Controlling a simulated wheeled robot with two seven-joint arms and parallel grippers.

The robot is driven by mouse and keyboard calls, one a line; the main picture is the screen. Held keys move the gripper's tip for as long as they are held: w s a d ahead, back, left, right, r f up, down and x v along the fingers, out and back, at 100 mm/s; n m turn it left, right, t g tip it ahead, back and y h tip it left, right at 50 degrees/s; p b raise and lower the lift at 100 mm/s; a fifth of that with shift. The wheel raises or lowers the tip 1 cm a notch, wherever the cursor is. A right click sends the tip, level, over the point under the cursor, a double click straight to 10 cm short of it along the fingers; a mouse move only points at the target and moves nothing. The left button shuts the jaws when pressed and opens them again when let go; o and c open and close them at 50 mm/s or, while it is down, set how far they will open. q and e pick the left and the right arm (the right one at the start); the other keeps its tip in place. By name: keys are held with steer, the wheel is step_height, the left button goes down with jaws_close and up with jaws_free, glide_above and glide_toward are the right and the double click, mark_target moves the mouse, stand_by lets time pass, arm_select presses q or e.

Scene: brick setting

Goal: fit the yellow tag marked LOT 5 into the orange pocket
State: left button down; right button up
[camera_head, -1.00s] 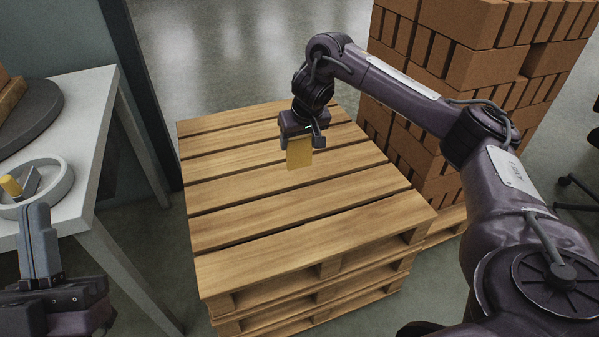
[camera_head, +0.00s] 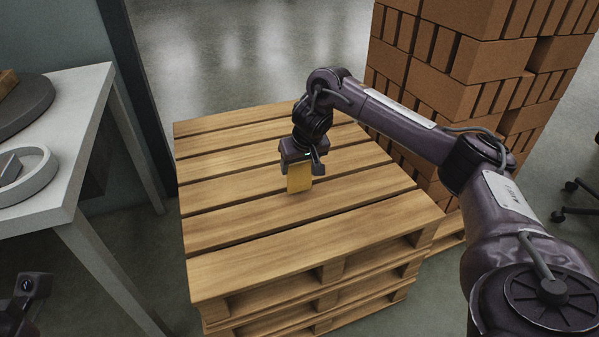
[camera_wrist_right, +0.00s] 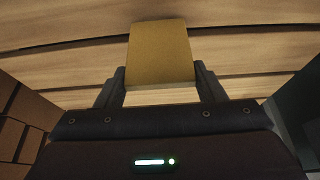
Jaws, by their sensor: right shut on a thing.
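A yellow tag (camera_head: 299,178) hangs below my right gripper (camera_head: 303,163), which is shut on its upper end, above the pallet. In the right wrist view the tag (camera_wrist_right: 160,55) sticks out from between the two fingertips (camera_wrist_right: 160,88) over the wooden slats. No lettering can be read on the face that shows. I cannot tell whether its lower edge touches the slats. The orange pocket is not seen in either view. A dark part of my left arm's end (camera_head: 25,290) shows at the lower left edge; its jaws cannot be made out.
A wooden pallet stack (camera_head: 240,225) stands in the middle, its top otherwise bare. A tall brick stack (camera_head: 450,70) rises behind my right arm. A white table (camera_head: 75,130) at the left carries a pale ring (camera_head: 40,172) and a dark round disc (camera_head: 25,108).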

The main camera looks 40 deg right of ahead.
steer(key=shift+f, duration=0.65)
steer(key=shift+r, duration=0.15)
steer(key=o, duration=1)
